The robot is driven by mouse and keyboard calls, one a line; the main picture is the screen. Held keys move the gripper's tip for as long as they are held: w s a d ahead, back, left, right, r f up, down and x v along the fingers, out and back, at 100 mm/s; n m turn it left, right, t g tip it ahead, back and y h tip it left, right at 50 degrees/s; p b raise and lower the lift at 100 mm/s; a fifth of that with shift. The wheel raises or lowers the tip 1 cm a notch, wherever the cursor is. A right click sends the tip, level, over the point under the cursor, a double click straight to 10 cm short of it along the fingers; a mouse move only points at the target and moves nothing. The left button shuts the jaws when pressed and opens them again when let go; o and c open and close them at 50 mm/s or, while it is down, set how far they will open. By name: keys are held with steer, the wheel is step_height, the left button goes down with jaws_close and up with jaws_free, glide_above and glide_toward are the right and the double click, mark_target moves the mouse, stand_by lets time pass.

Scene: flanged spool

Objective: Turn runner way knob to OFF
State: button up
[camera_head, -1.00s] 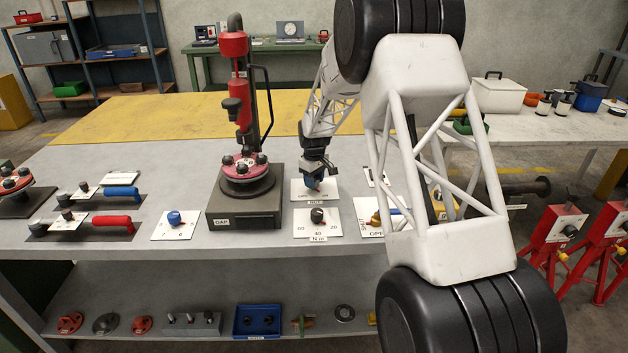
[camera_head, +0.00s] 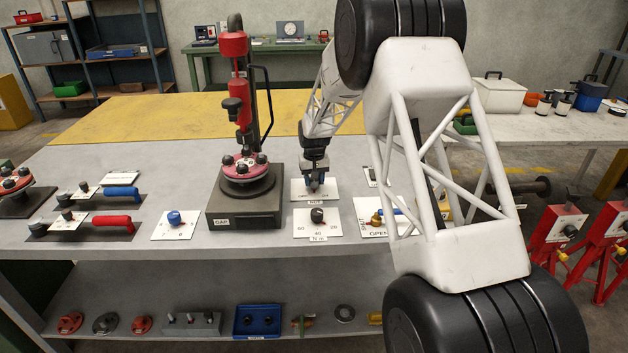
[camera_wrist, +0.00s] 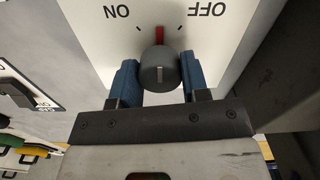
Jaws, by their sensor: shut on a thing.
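In the wrist view a dark round knob (camera_wrist: 158,70) with a red pointer stands on a white plate (camera_wrist: 88,35) marked ON and OFF, lettering upside down. The red pointer lies midway between the ON and OFF ticks. My gripper (camera_wrist: 158,82) is shut on the knob, one blue finger on each side. In the head view my gripper (camera_head: 315,184) points down onto the small white plate (camera_head: 299,195) right of the red press; its fingers hide the knob there. The plate's name is too small to read.
The red press (camera_head: 240,130) on its dark base stands close left of my gripper. A plate with a black dial (camera_head: 317,214) lies just in front. A plate marked SHUT and OPEN (camera_head: 371,231) is to the right. A blue-knob plate (camera_head: 174,219) is further left.

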steer(key=m, duration=0.6)
steer(key=shift+m, duration=0.4)
steer(key=o, duration=0.9)
steer(key=shift+r, duration=0.1)
steer(key=shift+r, duration=3.8)
steer(key=shift+r, duration=0.1)
